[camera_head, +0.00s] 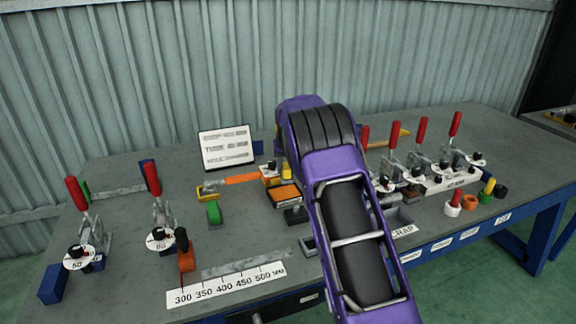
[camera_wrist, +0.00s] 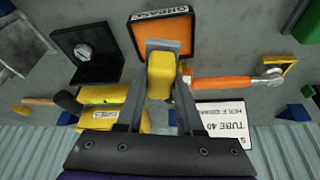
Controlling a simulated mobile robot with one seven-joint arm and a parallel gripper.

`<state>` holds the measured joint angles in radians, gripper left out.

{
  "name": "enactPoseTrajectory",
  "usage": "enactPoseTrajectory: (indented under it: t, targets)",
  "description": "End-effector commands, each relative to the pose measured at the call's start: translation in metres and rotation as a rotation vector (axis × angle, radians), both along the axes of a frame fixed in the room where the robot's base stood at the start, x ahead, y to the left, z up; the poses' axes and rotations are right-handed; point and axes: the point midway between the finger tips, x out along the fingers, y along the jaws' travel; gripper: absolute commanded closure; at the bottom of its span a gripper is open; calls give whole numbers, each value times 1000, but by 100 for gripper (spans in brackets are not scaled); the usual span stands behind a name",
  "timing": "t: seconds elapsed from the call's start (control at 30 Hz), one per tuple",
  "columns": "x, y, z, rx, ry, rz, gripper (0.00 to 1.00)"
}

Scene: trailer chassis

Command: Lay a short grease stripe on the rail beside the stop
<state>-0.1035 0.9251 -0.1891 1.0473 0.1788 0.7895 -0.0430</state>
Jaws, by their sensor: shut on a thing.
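My gripper (camera_wrist: 162,100) is shut on a yellow-handled applicator (camera_wrist: 160,75). Its wide grey end lies over the near edge of an orange grease pad (camera_wrist: 165,25) in a black tray; whether it touches the pad I cannot tell. The pad also shows in the head view (camera_head: 284,194), just below the yellow handle (camera_head: 286,171); my purple arm hides most of my gripper there. A grey flat rail (camera_head: 240,268) lies behind the millimetre scale. An orange-red block (camera_head: 186,260) with a black knob, seemingly the stop, stands at the rail's left end.
Red-handled clamps (camera_head: 153,180) stand at left and more (camera_head: 420,130) at right. An orange-handled tool (camera_head: 243,179) lies left of the pad, near a green block (camera_head: 214,212). A sign (camera_head: 226,148) stands behind. A black holder with a bolt (camera_wrist: 86,52) is beside the pad.

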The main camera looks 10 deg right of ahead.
Motion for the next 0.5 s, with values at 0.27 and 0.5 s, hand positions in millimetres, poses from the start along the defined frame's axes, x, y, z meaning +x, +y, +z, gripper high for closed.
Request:
enactPoseTrajectory:
  t: [0.27, 0.5]
  targets:
    - [20, 2, -4, 1, 1, -1, 100]
    - [22, 2, -17, 2, -1, 0, 100]
